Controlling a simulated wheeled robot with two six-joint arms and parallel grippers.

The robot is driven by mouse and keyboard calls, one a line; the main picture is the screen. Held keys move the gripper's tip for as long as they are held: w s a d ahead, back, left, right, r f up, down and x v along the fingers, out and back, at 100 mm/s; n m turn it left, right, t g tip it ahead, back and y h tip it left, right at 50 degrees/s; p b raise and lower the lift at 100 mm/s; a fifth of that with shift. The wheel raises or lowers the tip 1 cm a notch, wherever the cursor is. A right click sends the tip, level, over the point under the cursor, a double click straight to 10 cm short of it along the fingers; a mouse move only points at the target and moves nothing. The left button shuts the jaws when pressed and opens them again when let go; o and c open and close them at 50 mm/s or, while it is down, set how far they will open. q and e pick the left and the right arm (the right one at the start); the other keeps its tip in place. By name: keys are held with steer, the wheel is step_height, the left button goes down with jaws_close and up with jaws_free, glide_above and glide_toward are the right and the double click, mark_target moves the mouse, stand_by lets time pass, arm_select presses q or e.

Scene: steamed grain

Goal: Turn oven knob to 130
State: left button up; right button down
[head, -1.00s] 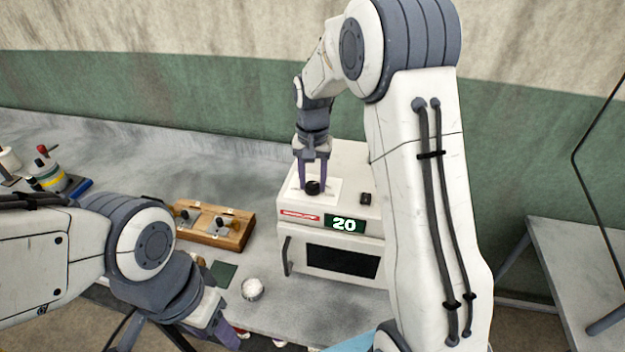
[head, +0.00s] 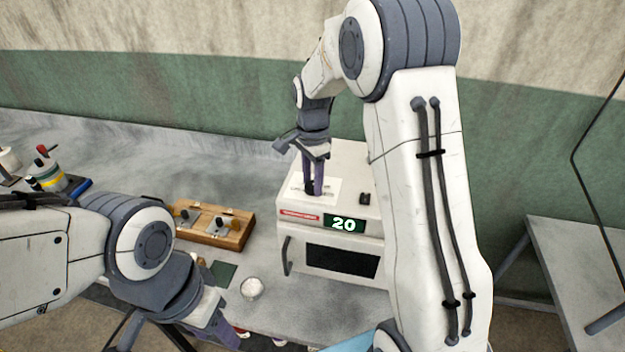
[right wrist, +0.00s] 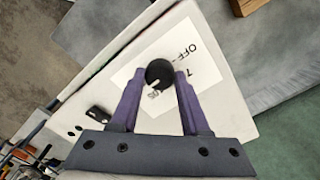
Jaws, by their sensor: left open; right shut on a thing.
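The white oven (head: 345,230) stands on the counter, with a green display (head: 344,224) on its front that reads 20. The black knob (right wrist: 159,74) sits on a white label (right wrist: 135,95) on the oven's top; the word OFF shows beside it in the right wrist view. My right gripper (head: 313,192) points down from above and is shut on the knob, a purple finger on each side. My left gripper (head: 222,335) is open and empty at the lower left, apart from the oven, with its fingertips near the bottom edge of the head view.
A small black switch (head: 365,198) is on the oven top, right of the knob. A wooden block with metal fittings (head: 213,225) and a small bowl with white contents (head: 252,287) stand left of the oven. Another table (head: 575,255) is at the right.

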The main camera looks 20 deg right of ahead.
mark_target(312, 184)
steer(key=shift+r+m, duration=0.1)
steer(key=shift+m, duration=0.3)
steer(key=shift+c, duration=1.9)
jaws_free()
steer(key=shift+a, duration=0.1)
step_height(312, 184, up, 10)
steer(key=b, duration=0.2)
steer(key=shift+r+b, duration=0.25)
steer(key=shift+b, duration=0.1)
